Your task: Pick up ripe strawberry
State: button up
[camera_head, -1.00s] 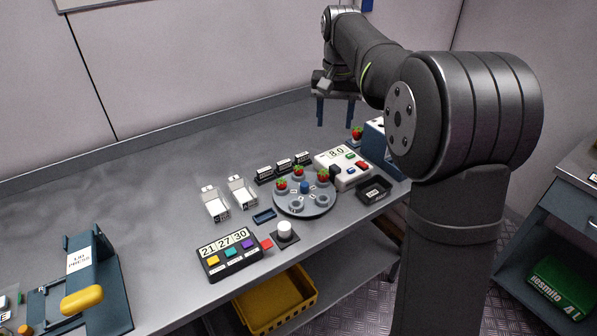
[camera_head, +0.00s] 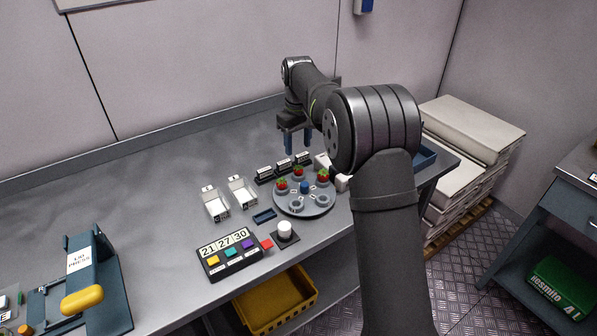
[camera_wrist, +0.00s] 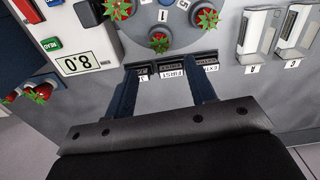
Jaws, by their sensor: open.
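Three red strawberries with green leaves sit on a round grey dish in the head view: left (camera_head: 282,185), back (camera_head: 298,171) and right (camera_head: 323,175). They also show at the top of the wrist view (camera_wrist: 118,9), (camera_wrist: 159,42), (camera_wrist: 207,18). The round dish (camera_head: 318,207) has empty ring holders at its front and a blue knob in its middle. My gripper (camera_head: 298,147) is open and empty, pointing down behind the dish. In the wrist view its two blue fingers (camera_wrist: 162,68) are spread apart, with small black label blocks beyond them.
Black label blocks (camera_head: 283,168) stand behind the dish. Two clear boxes (camera_head: 215,206) lie left of it. A scale reading 8.0 (camera_wrist: 80,62) shows in the wrist view, and more strawberries (camera_wrist: 40,93) lie near a blue box at its left. A number panel (camera_head: 231,258) stands in front.

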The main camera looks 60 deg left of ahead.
aim_at(299, 168)
notch_tip(299, 168, down, 8)
jog(key=shift+d+f, duration=0.15)
jog(key=c, duration=0.6)
